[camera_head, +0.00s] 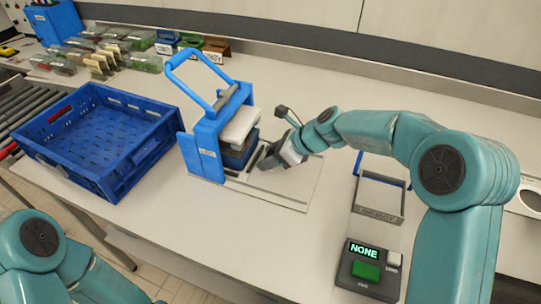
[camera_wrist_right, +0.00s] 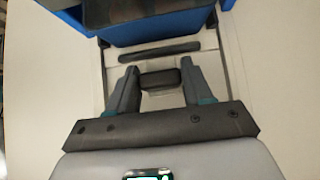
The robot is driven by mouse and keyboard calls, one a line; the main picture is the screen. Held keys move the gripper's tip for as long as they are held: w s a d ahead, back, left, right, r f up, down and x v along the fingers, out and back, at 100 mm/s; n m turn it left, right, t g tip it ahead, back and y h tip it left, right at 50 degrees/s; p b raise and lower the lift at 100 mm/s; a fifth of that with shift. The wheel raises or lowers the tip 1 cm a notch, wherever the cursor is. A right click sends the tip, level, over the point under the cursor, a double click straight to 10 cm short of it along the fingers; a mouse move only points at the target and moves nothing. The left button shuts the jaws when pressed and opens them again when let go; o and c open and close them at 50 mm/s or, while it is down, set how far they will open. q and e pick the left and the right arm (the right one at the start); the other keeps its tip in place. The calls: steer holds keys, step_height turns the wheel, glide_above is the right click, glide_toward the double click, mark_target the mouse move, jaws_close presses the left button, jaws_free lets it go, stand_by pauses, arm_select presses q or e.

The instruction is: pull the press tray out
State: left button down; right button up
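The press (camera_head: 207,150) is a blue frame with a raised blue handle (camera_head: 195,58) and a pale block, on a light base plate (camera_head: 285,190). A long dark bar (camera_wrist_right: 159,52) lies at the press's front in the right wrist view. A small dark tray grip (camera_wrist_right: 160,79) stands nearer. My right gripper (camera_head: 268,160) is low over the plate, on the press's right side. In the wrist view its fingers (camera_wrist_right: 160,88) flank the grip closely on both sides, seemingly touching it. The tray's inner part is hidden under the press. My left gripper is out of view.
An empty blue crate (camera_head: 100,135) stands left of the press. A control box reading NONE (camera_head: 368,270) with a green button and a small rack (camera_head: 379,198) are at the right. Several small bins (camera_head: 115,50) are at the back left. Bare table lies in front of the plate.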

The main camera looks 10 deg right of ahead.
jaws_close()
steer(key=s+d, duration=0.3)
steer(key=d, duration=0.1)
steer(key=s+d, duration=0.3)
steer(key=d, duration=0.1)
steer(key=s+d, duration=0.2)
steer(key=d, duration=0.3)
steer(key=shift+s, duration=0.4)
steer(key=shift+s+d+f, duration=0.15)
steer(key=shift+s+d, duration=0.35)
steer(key=shift+d, duration=0.15)
steer(key=o, duration=0.7)
jaws_free()
steer(key=o, duration=0.3)
steer(key=shift+s+d, duration=0.1)
steer(key=shift+d, duration=0.05)
steer(key=shift+o, duration=0.2)
